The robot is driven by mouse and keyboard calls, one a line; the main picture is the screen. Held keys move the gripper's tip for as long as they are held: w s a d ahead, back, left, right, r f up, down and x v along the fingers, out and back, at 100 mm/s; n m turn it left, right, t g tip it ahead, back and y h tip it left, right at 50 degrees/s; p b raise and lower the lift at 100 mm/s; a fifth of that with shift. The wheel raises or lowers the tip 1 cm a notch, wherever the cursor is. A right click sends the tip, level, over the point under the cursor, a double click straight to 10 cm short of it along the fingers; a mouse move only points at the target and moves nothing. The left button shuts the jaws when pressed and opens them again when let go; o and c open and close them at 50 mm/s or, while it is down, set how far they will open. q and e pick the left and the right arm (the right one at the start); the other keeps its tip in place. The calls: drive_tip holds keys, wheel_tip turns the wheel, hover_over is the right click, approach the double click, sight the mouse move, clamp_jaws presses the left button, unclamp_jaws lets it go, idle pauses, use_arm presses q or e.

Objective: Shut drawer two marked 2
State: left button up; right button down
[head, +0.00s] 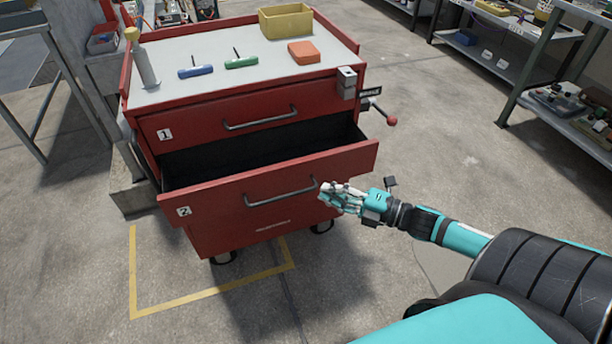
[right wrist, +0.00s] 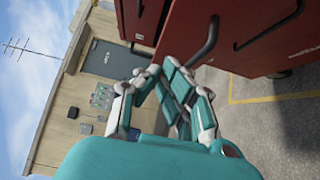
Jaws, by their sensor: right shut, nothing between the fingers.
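The red tool cabinet has drawer two (head: 270,196), marked 2, pulled well out, with its dark inside showing. Drawer one (head: 240,112), marked 1, is shut above it. Drawer two has a grey bar handle (head: 281,192). My right gripper (head: 326,190) is shut and empty at the right part of drawer two's front, close to the right end of the handle. In the right wrist view the gripper (right wrist: 150,78) is beside the red front and a bar handle (right wrist: 204,45); I cannot tell whether it touches. My left gripper is not in view.
On the cabinet top (head: 190,92) are a yellow bin (head: 286,22), an orange block (head: 304,52), green and blue T-handled tools and a grey bottle. A red-knobbed lever (head: 391,121) sticks out at the right. Floor in front is clear.

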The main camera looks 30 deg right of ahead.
sight(308, 190)
drive_tip(key=w, duration=0.2)
drive_tip(key=w+a, duration=0.1)
drive_tip(key=w, duration=0.1)
drive_tip(key=w+b, duration=0.1)
drive_tip(key=w, duration=0.1)
drive_tip(key=shift+w+a, duration=0.35)
drive_tip(key=shift+w, duration=0.05)
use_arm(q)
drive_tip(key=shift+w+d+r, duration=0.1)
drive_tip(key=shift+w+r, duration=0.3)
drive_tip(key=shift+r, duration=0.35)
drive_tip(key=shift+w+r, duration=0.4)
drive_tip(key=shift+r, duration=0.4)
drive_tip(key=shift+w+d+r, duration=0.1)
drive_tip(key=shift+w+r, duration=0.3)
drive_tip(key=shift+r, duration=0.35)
use_arm(e)
drive_tip(key=shift+w+d, duration=0.15)
drive_tip(key=shift+w, duration=0.4)
